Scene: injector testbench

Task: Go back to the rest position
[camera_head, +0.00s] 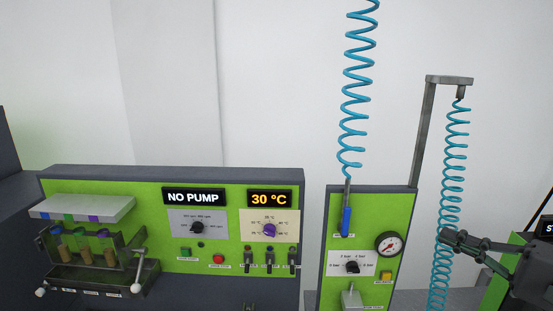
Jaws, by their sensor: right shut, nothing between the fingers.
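My right gripper (449,241) comes in from the right edge, dark grey, with its fingertips pointing left. It is shut and holds nothing. Its fingertips overlap the hanging blue coiled hose (454,188) in the picture; I cannot tell whether they touch it. My left gripper is not in view.
A green test bench panel (130,205) reads "NO PUMP" and "30 °C". A narrower green panel (372,214) carries a pressure gauge (389,244) and a blue tool (346,222) on another coiled hose (357,95). A grey post (424,135) stands behind. The wall above is bare.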

